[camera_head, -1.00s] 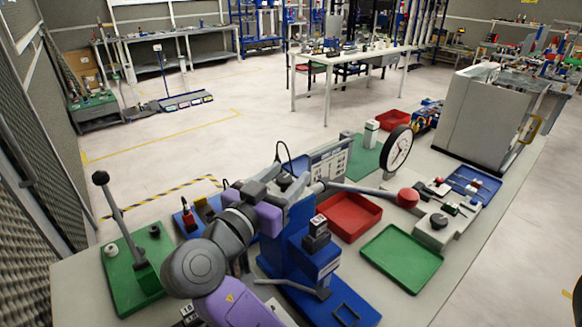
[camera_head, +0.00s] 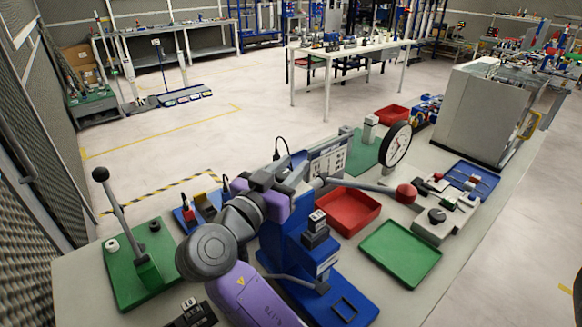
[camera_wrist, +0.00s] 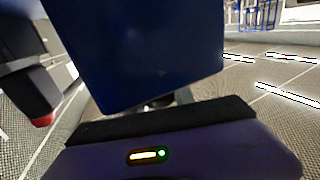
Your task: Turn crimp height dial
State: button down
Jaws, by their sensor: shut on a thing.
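The blue crimp press (camera_head: 310,245) stands mid-bench, with a long grey lever ending in a red ball (camera_head: 405,193). My gripper (camera_head: 290,184) is at the top of the press, behind my purple and grey wrist in the head view. It is shut at the press head, where the crimp height dial sits. The dial and my fingertips are hidden in both views. In the wrist view, a large dark blue block of the press (camera_wrist: 140,50) fills the middle, close to the dark edge of my gripper. A black part with a red end (camera_wrist: 42,120) shows at left.
A red tray (camera_head: 348,210) and a green tray (camera_head: 400,283) lie right of the press. A green base with an upright black-knobbed lever (camera_head: 122,215) stands left. A round gauge (camera_head: 397,145) and a grey fixture (camera_head: 440,222) stand beyond.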

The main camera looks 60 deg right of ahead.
jog(key=shift+n+t, duration=0.3)
jog(key=shift+t, duration=0.2)
jog(key=n+t, duration=0.1)
jog(key=t, duration=0.1)
jog(key=n+t+y+b, duration=0.1)
jog(key=n+t, duration=0.1)
jog(key=t, duration=0.1)
jog(key=shift+w+a+y+b, duration=0.1)
jog(key=shift+w+y+b, duration=0.2)
jog(key=shift+w, duration=0.1)
jog(key=shift+w+a+n+t+y+p, duration=0.15)
jog(key=shift+w+n+t+y+p, duration=0.1)
jog(key=shift+n+t+y, duration=0.7)
jog(key=shift+w+a+n+t+y+p, duration=0.2)
jog(key=shift+n+t+y, duration=0.35)
jog(key=shift+n+t, duration=0.7)
jog(key=shift+w+t, duration=0.1)
jog(key=shift+t, duration=0.4)
jog(key=c, duration=1.1)
grip_release()
jog(key=shift+o, duration=0.2)
